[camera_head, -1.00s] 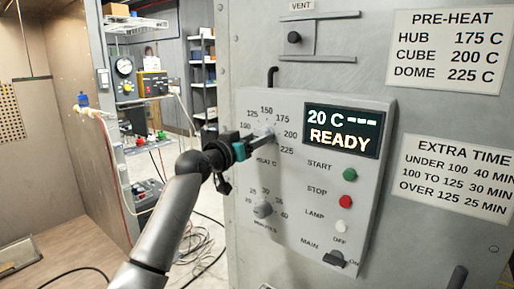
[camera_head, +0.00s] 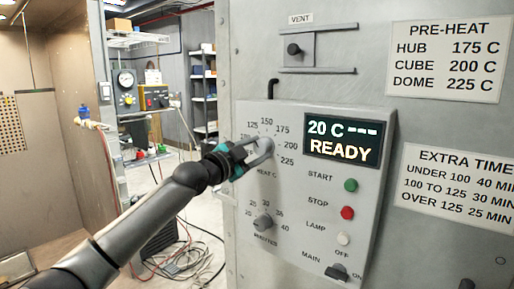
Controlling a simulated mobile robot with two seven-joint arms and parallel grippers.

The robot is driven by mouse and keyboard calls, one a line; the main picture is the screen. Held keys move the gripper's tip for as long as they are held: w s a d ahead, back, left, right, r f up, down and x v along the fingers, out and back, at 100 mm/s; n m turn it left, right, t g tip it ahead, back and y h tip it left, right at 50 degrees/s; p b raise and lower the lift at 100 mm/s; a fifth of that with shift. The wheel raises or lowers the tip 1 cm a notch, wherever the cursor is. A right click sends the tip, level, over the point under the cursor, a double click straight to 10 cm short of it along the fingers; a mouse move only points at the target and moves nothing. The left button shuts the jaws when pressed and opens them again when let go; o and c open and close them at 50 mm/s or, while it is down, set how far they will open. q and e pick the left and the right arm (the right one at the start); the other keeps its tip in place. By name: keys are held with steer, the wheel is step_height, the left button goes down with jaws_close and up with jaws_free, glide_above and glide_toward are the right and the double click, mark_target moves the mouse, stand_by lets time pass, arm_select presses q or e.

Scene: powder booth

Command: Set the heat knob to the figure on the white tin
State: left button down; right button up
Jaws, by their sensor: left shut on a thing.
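The grey heat knob (camera_head: 267,142) is on the control panel (camera_head: 290,105), under a dial marked from about 100 to 225 and labelled HEAT C. My left gripper (camera_head: 263,151) reaches in from the left and is shut on this knob. Its fingers cover part of the knob and the left end of the scale, so I cannot tell which figure the knob points to. The display (camera_head: 342,139) reads 20 C, dashes and READY. A PRE-HEAT sign (camera_head: 447,60) lists HUB 175 C, CUBE 200 C and DOME 225 C. No white tin shows. My right gripper is not in view.
Below the heat knob is the minutes knob (camera_head: 263,222). To its right are the green start button (camera_head: 351,185), red stop button (camera_head: 347,213), white lamp (camera_head: 343,238) and main switch (camera_head: 337,272). An EXTRA TIME sign (camera_head: 460,186) is at right. Cables (camera_head: 185,262) lie on the floor.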

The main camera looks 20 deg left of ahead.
arm_select(q)
steer(key=m+p, duration=0.3)
steer(key=m, duration=0.1)
steer(key=shift+r+m, duration=0.1)
steer(key=shift+m, duration=0.2)
steer(key=shift+m+p, duration=0.9)
steer(key=shift+m, duration=0.3)
steer(key=shift+c, duration=1.3)
jaws_free()
steer(key=shift+s, duration=0.1)
steer(key=shift+s+a+f, duration=0.25)
steer(key=shift+s, duration=0.25)
steer(key=b+v, duration=0.5)
steer(key=v, duration=0.9)
